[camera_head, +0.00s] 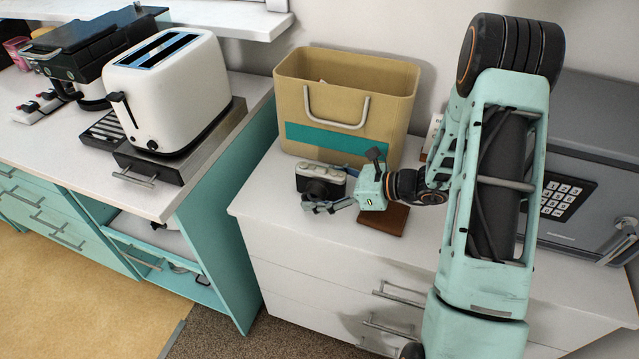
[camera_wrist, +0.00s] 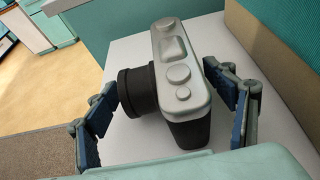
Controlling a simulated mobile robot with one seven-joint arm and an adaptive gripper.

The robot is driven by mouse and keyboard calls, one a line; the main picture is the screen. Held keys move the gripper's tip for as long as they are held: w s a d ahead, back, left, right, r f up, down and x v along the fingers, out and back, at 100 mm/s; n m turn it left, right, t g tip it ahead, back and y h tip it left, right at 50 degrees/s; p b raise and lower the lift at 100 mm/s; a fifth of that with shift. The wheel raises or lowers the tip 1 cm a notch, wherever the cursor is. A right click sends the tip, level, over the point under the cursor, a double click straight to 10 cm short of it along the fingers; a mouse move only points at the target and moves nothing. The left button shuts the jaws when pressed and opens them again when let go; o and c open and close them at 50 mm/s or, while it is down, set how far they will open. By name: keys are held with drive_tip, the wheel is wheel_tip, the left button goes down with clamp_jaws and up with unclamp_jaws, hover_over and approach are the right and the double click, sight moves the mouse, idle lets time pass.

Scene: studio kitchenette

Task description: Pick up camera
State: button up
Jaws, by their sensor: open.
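The camera (camera_head: 322,181), black and silver with a dark lens, stands on the white drawer cabinet (camera_head: 285,205) in front of the tan bin. My gripper (camera_head: 343,185) is at its right side in the head view and partly covers it. In the wrist view the camera (camera_wrist: 178,80) stands between the open fingers of my gripper (camera_wrist: 165,112). One finger is beside the lens at the left, the other beside the camera's back at the right. I cannot tell whether either finger touches it.
A tan bin (camera_head: 345,95) with a handle stands just behind the camera. A brown wallet-like item (camera_head: 385,219) lies under my gripper. A grey safe (camera_head: 590,170) stands at the right. A white toaster (camera_head: 168,90) is on the left counter. The cabinet's front left is clear.

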drive_tip(key=shift+a, duration=0.1)
drive_tip(key=c, duration=1.8)
drive_tip(key=shift+o, duration=0.2)
drive_tip(key=shift+w, duration=0.1)
drive_tip(key=shift+r, duration=0.1)
